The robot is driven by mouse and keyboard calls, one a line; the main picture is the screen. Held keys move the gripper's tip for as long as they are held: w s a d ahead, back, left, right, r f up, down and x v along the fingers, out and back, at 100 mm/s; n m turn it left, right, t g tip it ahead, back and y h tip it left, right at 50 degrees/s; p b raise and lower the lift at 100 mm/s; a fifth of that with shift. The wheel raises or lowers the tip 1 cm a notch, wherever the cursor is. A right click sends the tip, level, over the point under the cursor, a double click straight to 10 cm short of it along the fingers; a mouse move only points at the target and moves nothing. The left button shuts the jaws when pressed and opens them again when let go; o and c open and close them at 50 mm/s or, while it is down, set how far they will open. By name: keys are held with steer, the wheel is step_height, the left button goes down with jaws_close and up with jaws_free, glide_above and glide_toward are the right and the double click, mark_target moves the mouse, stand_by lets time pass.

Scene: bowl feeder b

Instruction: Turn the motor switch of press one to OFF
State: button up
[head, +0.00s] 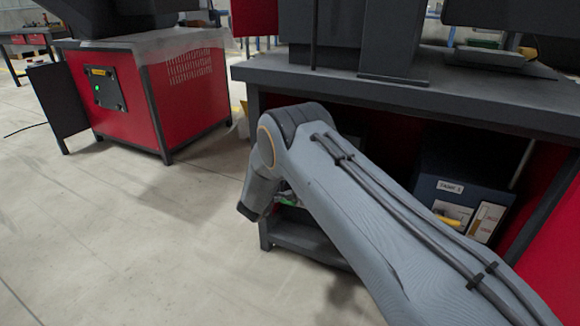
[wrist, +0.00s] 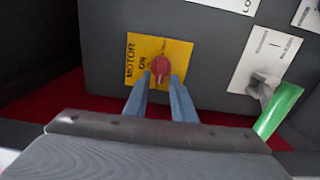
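In the wrist view, a red knob (wrist: 161,70) sits on a yellow plate (wrist: 183,52) on a dark grey panel. The plate reads MOTOR, with ON beside the knob's left. My gripper (wrist: 162,76) has its two blue-grey fingers on either side of the knob, with the tips at its edges. The fingers are apart, but whether they touch or clamp the knob is unclear. In the head view, my arm reaches toward the open space under the near dark-topped bench (head: 400,98), and the gripper is not visible there.
In the wrist view, a green lever (wrist: 278,110) and a grey knob on a white plate (wrist: 263,57) are close by on the right. In the head view, a labelled dark box (head: 440,170) stands under the bench. Another red machine (head: 185,95) stands at left; the floor (head: 120,230) between is clear.

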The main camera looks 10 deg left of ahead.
steer(key=shift+o, duration=0.2)
steer(key=shift+s, duration=0.1)
steer(key=p+v, duration=0.2)
steer(key=v, duration=0.5)
steer(key=shift+s, duration=0.3)
steer(key=shift+a, duration=0.15)
